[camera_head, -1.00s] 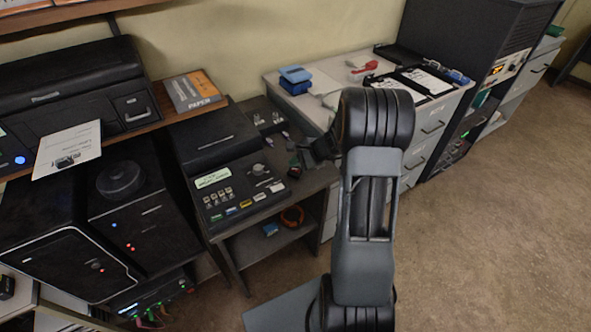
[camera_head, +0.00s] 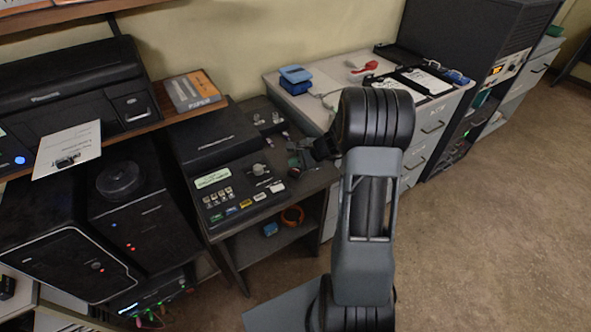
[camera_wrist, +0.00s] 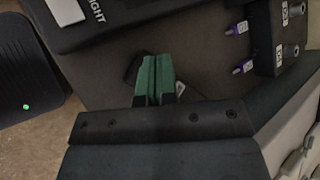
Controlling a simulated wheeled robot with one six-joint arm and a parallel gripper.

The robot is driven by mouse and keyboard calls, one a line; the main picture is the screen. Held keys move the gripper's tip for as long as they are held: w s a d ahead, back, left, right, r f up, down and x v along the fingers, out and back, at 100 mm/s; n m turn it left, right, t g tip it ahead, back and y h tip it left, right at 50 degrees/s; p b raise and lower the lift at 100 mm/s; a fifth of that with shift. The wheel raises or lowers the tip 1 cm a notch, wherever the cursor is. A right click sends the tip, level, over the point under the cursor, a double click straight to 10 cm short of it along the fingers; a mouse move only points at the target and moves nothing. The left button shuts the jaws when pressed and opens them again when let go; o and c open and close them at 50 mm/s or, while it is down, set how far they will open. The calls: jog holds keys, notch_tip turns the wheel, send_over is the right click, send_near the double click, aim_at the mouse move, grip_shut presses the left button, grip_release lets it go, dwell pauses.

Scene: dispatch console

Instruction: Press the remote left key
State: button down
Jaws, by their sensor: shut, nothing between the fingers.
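My gripper (camera_head: 296,158) is just right of the black key console (camera_head: 215,180), over the dark desk. In the wrist view its green fingers (camera_wrist: 153,62) are together, with nothing between them. The console has a small screen, a knob and a front row of coloured keys; the key labels are too small to read in the head view. In the wrist view, a console corner (camera_wrist: 130,10) shows a white key and lettering ending in "IGHT". A small dark object (camera_wrist: 133,70) lies beside the fingertips, partly hidden; I cannot tell whether it is the remote.
A small box with two stubby knobs (camera_wrist: 280,35) stands right of the fingers, with two purple-tipped pieces beside it. Behind are a grey cabinet (camera_head: 325,72) with a blue item (camera_head: 296,78) and a red handset (camera_head: 366,68).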

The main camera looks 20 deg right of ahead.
aim_at(296, 171)
jog(key=shift+f, duration=0.15)
jog(key=shift+f+b, duration=0.3)
jog(key=shift+b, duration=0.25)
jog(key=shift+f+b, duration=0.3)
jog(key=shift+b, duration=0.05)
dwell(0.7)
jog(key=shift+r, duration=0.2)
jog(key=shift+r+p, duration=0.45)
jog(key=shift+r, duration=0.15)
jog(key=shift+r+p, duration=1.75)
jog(key=shift+r, duration=0.7)
jog(key=shift+r, duration=0.1)
